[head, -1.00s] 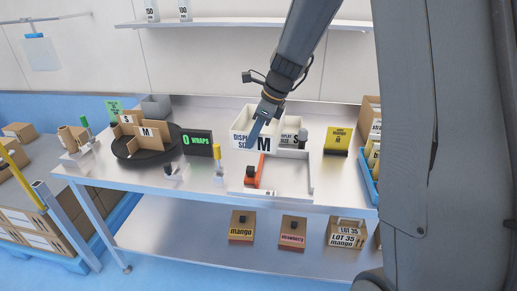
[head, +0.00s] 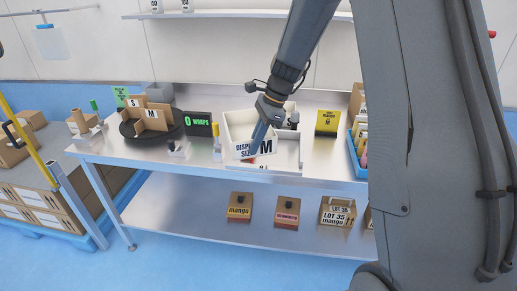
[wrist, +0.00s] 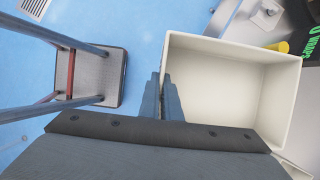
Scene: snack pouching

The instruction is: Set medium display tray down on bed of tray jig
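The medium display tray (head: 234,124) is a cream open box with a "DISPLAY SIZE M" label on its front wall. It also fills the right of the wrist view (wrist: 235,43) and is empty. My gripper (head: 252,148) is shut on one wall of the tray, with the fingers (wrist: 163,97) pinching it at the box's left side in the wrist view. The tray is over the tray jig (head: 291,166), a low white frame on the steel bench. The tray hides most of the jig bed and clamp. I cannot tell whether it touches the bed.
A yellow sign (head: 327,122) and a blue bin (head: 354,158) stand right. A stool (wrist: 95,75) shows on the floor in the wrist view.

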